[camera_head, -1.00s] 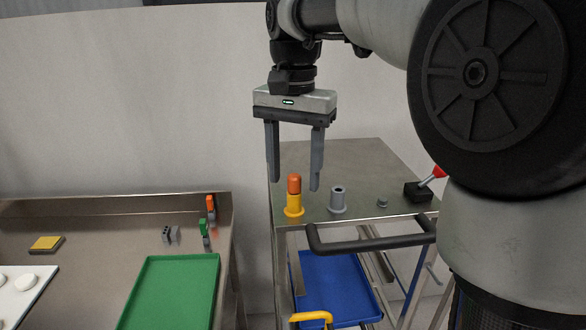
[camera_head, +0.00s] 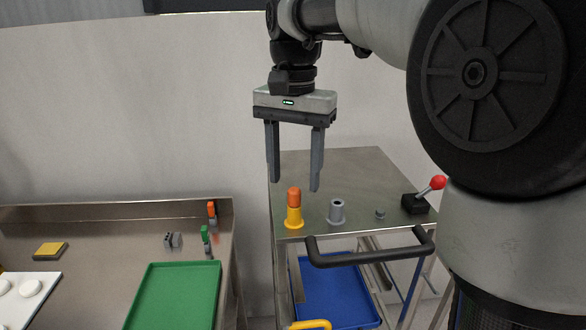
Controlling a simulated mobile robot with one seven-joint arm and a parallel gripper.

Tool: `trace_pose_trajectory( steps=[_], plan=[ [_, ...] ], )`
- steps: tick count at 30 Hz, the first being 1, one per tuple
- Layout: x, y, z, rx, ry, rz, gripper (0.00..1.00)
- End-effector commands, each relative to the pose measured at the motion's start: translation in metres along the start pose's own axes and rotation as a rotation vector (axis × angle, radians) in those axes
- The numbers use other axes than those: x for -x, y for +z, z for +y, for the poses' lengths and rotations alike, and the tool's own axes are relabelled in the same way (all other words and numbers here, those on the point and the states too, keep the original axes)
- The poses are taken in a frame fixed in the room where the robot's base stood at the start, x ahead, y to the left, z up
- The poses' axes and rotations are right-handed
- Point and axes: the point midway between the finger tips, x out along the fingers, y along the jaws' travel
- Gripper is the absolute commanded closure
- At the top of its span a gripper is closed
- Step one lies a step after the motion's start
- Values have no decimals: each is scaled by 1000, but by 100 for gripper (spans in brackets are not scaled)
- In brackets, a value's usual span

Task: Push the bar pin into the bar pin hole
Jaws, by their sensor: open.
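An orange-topped pin (camera_head: 293,197) stands upright in a yellow flanged holder (camera_head: 293,217) on the grey metal cart top (camera_head: 350,170); it looks like the bar pin. Just right of it stands a grey flanged cylinder with an open dark hole (camera_head: 336,210), which may be the bar pin hole. My gripper (camera_head: 295,187) points down, open and empty.
A small grey knob (camera_head: 380,214) and a red-balled lever (camera_head: 437,183) on a black base stand right on the cart. A black handle (camera_head: 370,256) crosses the cart's front, above a blue tray (camera_head: 335,300). The left bench holds a green tray (camera_head: 178,295).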

Motion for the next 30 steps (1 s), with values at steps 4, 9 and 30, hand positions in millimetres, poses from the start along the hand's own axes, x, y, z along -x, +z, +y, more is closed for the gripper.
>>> trace_pose_trajectory(
  steps=[4,9,30],
  plan=[
    [6,0,0,0,0,0,48],
    [11,0,0,0,0,0,48],
    [34,0,-1,1,-2,2,48]
  ],
)
